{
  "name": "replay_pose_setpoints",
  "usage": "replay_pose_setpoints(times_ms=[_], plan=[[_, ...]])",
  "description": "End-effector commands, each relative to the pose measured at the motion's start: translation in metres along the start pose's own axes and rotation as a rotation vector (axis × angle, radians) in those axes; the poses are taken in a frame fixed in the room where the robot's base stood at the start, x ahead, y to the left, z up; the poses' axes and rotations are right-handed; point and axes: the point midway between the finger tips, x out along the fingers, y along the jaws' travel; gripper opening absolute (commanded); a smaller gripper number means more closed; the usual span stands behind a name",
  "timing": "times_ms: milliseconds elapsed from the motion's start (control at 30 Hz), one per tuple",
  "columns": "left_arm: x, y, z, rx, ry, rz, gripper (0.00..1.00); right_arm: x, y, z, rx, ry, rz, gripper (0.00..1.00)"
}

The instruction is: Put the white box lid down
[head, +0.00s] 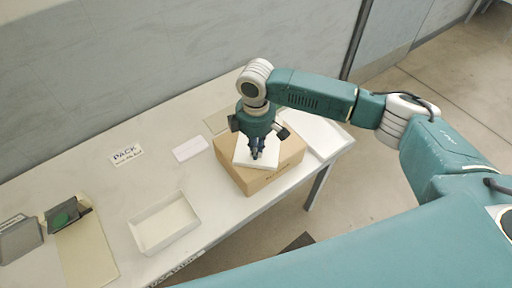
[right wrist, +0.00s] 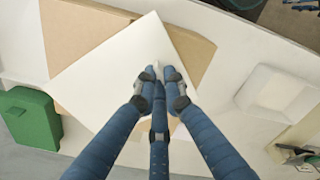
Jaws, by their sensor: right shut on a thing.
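The white box lid (head: 242,157) is a flat white square over the brown cardboard box (head: 262,182). My right gripper (head: 256,154) points down at it and is shut on it near its middle. In the right wrist view the fingers of the right gripper (right wrist: 160,78) meet on the white lid (right wrist: 105,80), which sits turned relative to the cardboard (right wrist: 75,30) beneath. I cannot tell whether the lid touches the cardboard box or hangs just above it. The fingers hide the part they grip. My left gripper is not in view.
An open white tray-like box (head: 164,222) stands on the table at the front. A PACK label (head: 126,154) and a white card (head: 190,149) lie behind it. A dark holder with a green part (head: 66,214) is at left. A green bin (right wrist: 30,117) shows in the wrist view.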

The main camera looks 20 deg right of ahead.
Motion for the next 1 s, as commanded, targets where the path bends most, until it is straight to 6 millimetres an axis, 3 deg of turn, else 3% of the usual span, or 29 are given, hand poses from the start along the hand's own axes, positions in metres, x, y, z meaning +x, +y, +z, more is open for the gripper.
replay_pose_setpoints(times_ms=[100, 133, 200, 567, 767, 1000], plan=[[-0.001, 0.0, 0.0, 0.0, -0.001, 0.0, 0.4, 0.004, -0.001, 0.0, -0.001, 0.0, -0.001, 0.0], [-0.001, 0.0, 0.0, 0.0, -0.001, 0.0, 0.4, 0.003, 0.0, 0.0, -0.001, 0.0, 0.0, 0.15], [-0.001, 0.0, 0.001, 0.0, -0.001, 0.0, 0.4, 0.003, 0.0, 0.0, -0.001, 0.0, 0.0, 0.28], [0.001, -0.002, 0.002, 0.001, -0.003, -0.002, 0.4, -0.001, 0.001, 0.0, 0.0, 0.001, 0.002, 0.28], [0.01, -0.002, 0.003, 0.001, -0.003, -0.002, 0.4, -0.03, 0.001, -0.001, -0.001, 0.004, 0.004, 0.28], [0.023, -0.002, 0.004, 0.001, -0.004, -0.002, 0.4, -0.084, 0.001, -0.001, 0.0, 0.002, 0.003, 0.28]])
